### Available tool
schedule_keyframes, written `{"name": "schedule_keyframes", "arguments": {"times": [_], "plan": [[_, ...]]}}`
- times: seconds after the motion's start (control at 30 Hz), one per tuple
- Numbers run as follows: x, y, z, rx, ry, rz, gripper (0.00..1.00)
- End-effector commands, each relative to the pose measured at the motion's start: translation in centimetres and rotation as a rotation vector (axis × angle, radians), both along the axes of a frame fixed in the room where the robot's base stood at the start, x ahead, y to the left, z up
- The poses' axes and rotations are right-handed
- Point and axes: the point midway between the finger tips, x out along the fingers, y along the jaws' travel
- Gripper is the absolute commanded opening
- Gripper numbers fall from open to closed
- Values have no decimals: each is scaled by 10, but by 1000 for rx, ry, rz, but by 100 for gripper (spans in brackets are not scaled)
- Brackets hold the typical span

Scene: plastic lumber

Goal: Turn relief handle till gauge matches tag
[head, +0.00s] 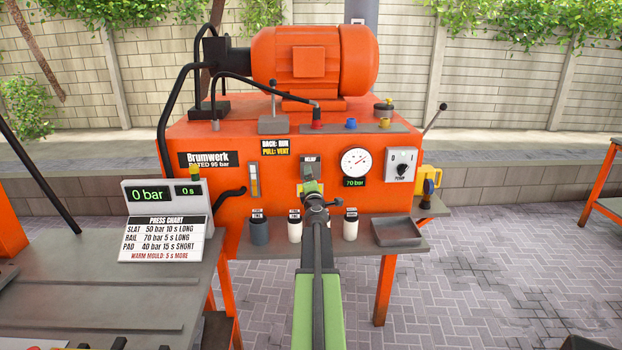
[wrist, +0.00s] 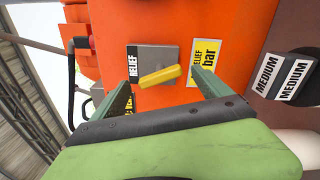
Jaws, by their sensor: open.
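The yellow relief handle (wrist: 160,77) sits on a grey plate marked RELIEF (wrist: 150,60) in the wrist view. My gripper (wrist: 165,84) is open, with its green fingers on either side of the handle; I cannot tell whether they touch it. A yellow and black tag (wrist: 205,58) reads RELIEF and "bar"; its number is hidden by a finger. In the head view the round gauge (head: 356,161) has a red needle, and the readout under it (head: 354,182) shows 70 bar. My gripper (head: 313,188) covers the handle there, below the RELIEF label (head: 309,160).
The orange power unit (head: 230,135) carries a PUMP switch (head: 401,165) right of the gauge. At left, a display (head: 148,194) reads 0 bar above a press chart (head: 163,240).

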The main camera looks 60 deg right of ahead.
Motion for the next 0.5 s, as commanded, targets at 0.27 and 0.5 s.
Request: {"name": "schedule_keyframes", "arguments": {"times": [0.27,0.5], "plan": [[-47,68,0,0,0,1,88],[-69,98,0,0,0,1,88]]}}
